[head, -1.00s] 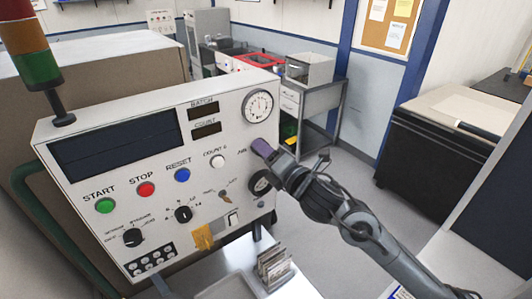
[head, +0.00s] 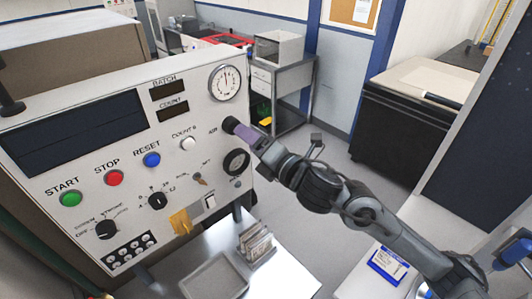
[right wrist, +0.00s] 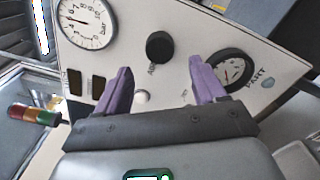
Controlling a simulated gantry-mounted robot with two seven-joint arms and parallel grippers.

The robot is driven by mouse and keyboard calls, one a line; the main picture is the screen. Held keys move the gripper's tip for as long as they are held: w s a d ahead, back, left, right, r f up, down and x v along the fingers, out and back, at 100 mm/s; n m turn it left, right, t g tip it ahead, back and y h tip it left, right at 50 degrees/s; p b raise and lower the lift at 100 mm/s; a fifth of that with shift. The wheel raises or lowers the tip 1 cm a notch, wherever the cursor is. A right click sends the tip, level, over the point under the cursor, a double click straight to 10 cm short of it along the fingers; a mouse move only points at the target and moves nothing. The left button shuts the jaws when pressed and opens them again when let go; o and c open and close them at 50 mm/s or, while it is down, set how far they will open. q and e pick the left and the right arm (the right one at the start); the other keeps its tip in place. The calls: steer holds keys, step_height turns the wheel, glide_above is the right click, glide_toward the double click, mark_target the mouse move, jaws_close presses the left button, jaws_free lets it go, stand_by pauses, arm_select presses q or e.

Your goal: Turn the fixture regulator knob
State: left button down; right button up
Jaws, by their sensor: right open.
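The regulator knob is a round black knob (head: 230,124) by the AIR label on the white control panel, below the upper pressure gauge (head: 225,83). It also shows in the right wrist view (right wrist: 159,47), beyond the gap between the fingers. My right gripper (head: 246,134) has purple fingers and points at the knob from the lower right in the head view. In the right wrist view the gripper (right wrist: 161,82) is open and empty, with a finger on each side of the gap. The fingers appear short of the knob. My left gripper is not in view.
A lower dial (head: 236,162) sits on the panel close to the right gripper. Start, stop and reset buttons and a selector knob (head: 157,200) are further left. A grey tray (head: 215,279) and a metal rack (head: 256,243) stand on the bench below.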

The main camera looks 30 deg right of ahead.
steer(key=shift+v, duration=2.55)
steer(key=s+a+f+m+g+h, duration=0.15)
steer(key=s+f+m+g, duration=0.4)
steer(key=f, duration=1.05)
steer(key=s+a+f+m+g+h, duration=0.1)
steer(key=s+a+f+m+g, duration=0.15)
steer(key=s+f+m, duration=0.75)
steer(key=s+d+f+m+g+h, duration=0.1)
steer(key=s+d+f+m+g, duration=0.1)
steer(key=s+f+m+g, duration=0.3)
steer(key=s+d+f+m+g+h, duration=0.1)
steer(key=s+d+f+m, duration=0.1)
steer(key=s+f+m, duration=0.4)
step_height(320, 180, up, 16)
steer(key=s+n+p, duration=0.1)
steer(key=s+p, duration=0.1)
steer(key=p, duration=1.4)
